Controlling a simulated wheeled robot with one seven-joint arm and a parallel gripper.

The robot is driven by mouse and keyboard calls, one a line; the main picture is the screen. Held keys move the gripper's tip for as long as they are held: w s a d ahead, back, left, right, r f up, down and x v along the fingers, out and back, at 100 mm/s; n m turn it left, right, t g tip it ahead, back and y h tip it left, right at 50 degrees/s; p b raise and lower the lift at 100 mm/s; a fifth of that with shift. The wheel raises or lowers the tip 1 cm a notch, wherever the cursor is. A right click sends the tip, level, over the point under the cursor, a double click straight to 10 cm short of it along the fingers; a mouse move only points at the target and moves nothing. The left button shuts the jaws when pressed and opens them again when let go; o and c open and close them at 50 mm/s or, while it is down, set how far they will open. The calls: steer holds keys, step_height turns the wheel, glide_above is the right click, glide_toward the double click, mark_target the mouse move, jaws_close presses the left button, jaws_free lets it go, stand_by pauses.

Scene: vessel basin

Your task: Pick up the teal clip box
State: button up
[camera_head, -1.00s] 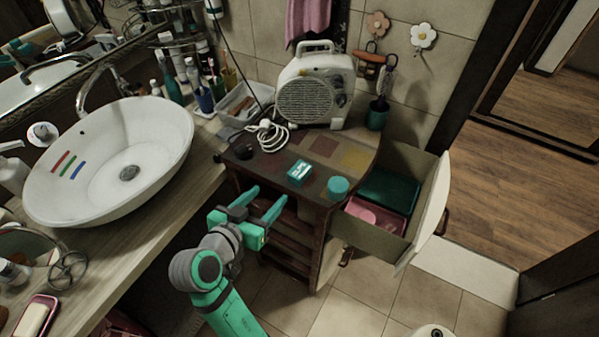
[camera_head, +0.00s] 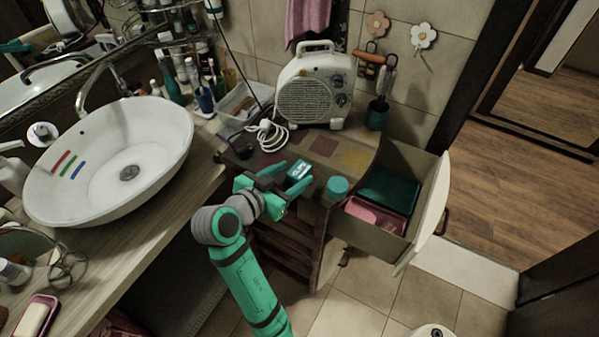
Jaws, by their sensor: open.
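The teal clip box (camera_head: 299,171), a small box with white marks on its top, sits on the dark patchwork top of the small cabinet (camera_head: 322,146). My gripper (camera_head: 290,173) is open, with its two teal fingers reaching over the cabinet's front edge. The fingertips are at the box, one on its left side and one near its lower right. I cannot tell whether they touch it. Part of the box's near side is hidden by the gripper.
A round teal-lidded jar (camera_head: 337,187) stands close to the right of the gripper. A white heater (camera_head: 315,90) and a coiled white cable (camera_head: 270,135) are behind. An open drawer (camera_head: 420,205) juts out at right. A white basin (camera_head: 110,160) is at left.

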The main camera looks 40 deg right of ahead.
mark_target(299, 170)
steer(key=shift+x, duration=1.9)
steer(key=shift+c, duration=0.6)
steer(key=c, duration=1)
steer(key=shift+r, duration=0.1)
